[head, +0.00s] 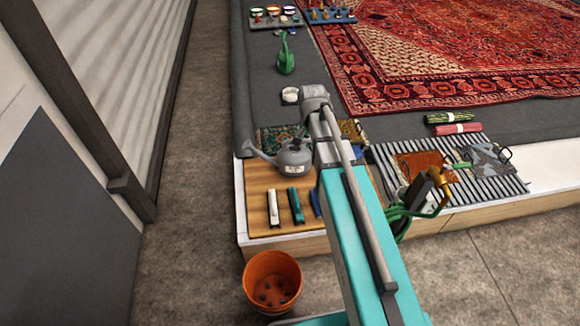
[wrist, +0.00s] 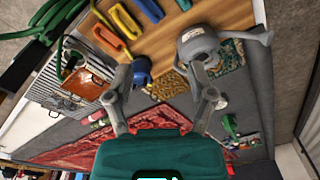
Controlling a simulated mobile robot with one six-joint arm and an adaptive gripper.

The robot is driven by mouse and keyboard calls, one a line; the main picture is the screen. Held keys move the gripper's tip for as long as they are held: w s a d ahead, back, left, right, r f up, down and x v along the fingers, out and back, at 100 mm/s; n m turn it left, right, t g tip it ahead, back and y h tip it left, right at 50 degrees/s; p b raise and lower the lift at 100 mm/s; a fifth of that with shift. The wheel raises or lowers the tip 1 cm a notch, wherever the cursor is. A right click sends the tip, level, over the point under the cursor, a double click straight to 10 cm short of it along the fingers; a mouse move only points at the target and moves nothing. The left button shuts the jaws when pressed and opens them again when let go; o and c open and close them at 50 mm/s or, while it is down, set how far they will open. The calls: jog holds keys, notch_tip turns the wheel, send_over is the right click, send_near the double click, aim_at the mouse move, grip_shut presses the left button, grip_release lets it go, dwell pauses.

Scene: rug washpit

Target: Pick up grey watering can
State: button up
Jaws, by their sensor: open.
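The grey watering can (head: 293,158) stands upright at the back of a wooden board (head: 258,212), its spout pointing left in the head view. In the wrist view the can (wrist: 200,46) is at the upper right, its spout to the right. My gripper (wrist: 158,82) is open and empty. Its right finger overlaps the can's lower edge in that view; I cannot tell whether they touch. The can is not between the fingers. My arm hides the gripper in the head view.
Several coloured brushes or blocks (wrist: 125,22) lie on the board. A blue jug (wrist: 142,68) shows between my fingers. Small rug pieces (wrist: 226,60) lie beside the can. An orange pot (head: 272,280) is on the floor.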

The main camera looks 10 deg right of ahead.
jog(key=w+f+m+b, duration=0.6)
jog(key=w+f+b, duration=0.1)
jog(key=w, duration=0.7)
jog(key=w+f+m+t+b, duration=0.1)
jog(key=w+f+m+b, duration=0.5)
jog(key=w, duration=0.7)
notch_tip(320, 180, down, 3)
jog(key=shift+w+a+f+m+b, duration=0.1)
jog(key=shift+w+a+m+b, duration=0.3)
jog(key=shift+b, duration=0.55)
notch_tip(320, 180, down, 8)
jog(key=w+b, duration=0.1)
jog(key=b, duration=0.7)
jog(key=shift+w+d+f, duration=0.15)
jog(key=shift+w, duration=0.2)
jog(key=shift+f+b, duration=0.1)
jog(key=shift+b, duration=0.2)
jog(key=shift+w+d+f+b, duration=0.1)
jog(key=shift+w+f+b, duration=0.15)
jog(key=shift+f+b, duration=0.55)
jog(key=shift+w+d+f+b, duration=0.1)
jog(key=shift+w+f+b, duration=0.15)
jog(key=shift+f+b, duration=0.55)
jog(key=shift+w+d+f+b, duration=0.1)
jog(key=shift+w+f+b, duration=0.15)
jog(key=shift+f+b, duration=0.55)
grip_shut()
